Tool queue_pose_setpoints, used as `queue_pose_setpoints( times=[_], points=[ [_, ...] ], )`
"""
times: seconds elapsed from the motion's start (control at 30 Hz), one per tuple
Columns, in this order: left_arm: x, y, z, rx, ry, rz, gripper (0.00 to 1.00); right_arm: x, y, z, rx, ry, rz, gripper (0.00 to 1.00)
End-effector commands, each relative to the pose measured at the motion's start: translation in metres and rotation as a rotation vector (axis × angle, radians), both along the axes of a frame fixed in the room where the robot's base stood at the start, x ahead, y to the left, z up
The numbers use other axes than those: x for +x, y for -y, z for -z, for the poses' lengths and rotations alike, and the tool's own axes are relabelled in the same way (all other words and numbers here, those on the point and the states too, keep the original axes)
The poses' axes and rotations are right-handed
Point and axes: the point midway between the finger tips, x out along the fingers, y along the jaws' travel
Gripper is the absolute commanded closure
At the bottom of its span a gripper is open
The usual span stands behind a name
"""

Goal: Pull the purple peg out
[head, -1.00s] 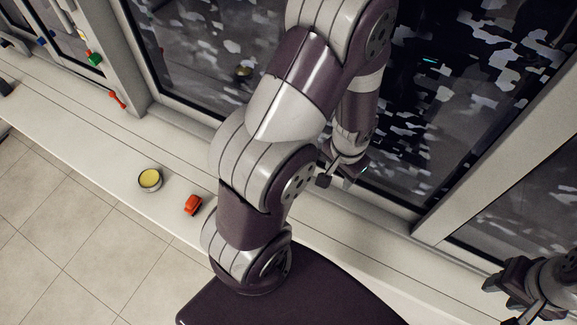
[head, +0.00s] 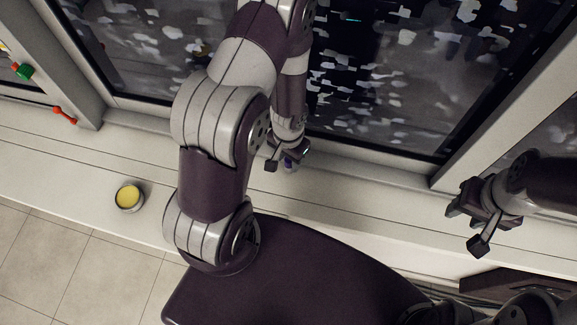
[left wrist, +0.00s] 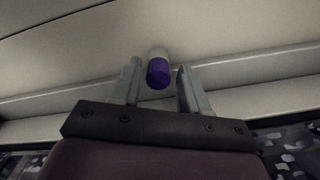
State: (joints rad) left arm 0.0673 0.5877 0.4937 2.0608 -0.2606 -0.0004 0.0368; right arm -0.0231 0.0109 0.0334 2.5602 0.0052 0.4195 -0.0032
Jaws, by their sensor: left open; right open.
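The purple peg (left wrist: 158,72) shows in the left wrist view as a short round piece with a purple end and a paler part above it. It lies between the two fingertips of my left gripper (left wrist: 156,88), with a gap to each finger. In the head view, a small bit of purple (head: 289,162) shows at my left gripper (head: 287,158), close to the window sill, partly hidden by the fingers. The left gripper is open. My right gripper (head: 466,228) is open and empty over the sill at the right, away from the peg.
A round tin with yellow contents (head: 129,197) stands on the white sill (head: 70,160) at the left. A red handle (head: 65,115) and a green piece (head: 23,71) are on the window frame. Dark window panes rise behind my left arm.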

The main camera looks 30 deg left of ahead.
Motion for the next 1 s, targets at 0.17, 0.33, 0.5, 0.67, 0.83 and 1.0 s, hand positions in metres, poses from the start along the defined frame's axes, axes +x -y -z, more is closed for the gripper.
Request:
queue_pose_setpoints(
  times=[0.17,0.33,0.5,0.67,0.83,1.0],
  points=[
    [0.0,0.0,-0.001,0.0,0.001,0.0,0.55,0.0,0.0,-0.001,0.0,0.001,0.0,0.57],
    [0.0,0.0,-0.001,0.0,0.0,0.0,1.0,0.0,0.0,-0.001,0.0,0.001,0.0,0.57],
    [0.0,0.0,-0.001,0.0,0.0,0.0,1.0,0.0,0.0,-0.001,0.0,0.001,0.0,0.57],
    [0.0,0.0,-0.003,0.0,0.0,0.0,1.0,0.0,0.0,-0.003,0.0,0.0,0.0,0.57],
    [0.0,0.0,-0.008,0.0,0.0,0.0,1.0,0.0,0.0,-0.008,0.0,0.0,0.0,0.57],
    [0.0,0.0,-0.011,0.0,0.0,0.0,1.0,0.0,0.0,-0.011,0.0,0.0,0.0,0.57]
  ],
)
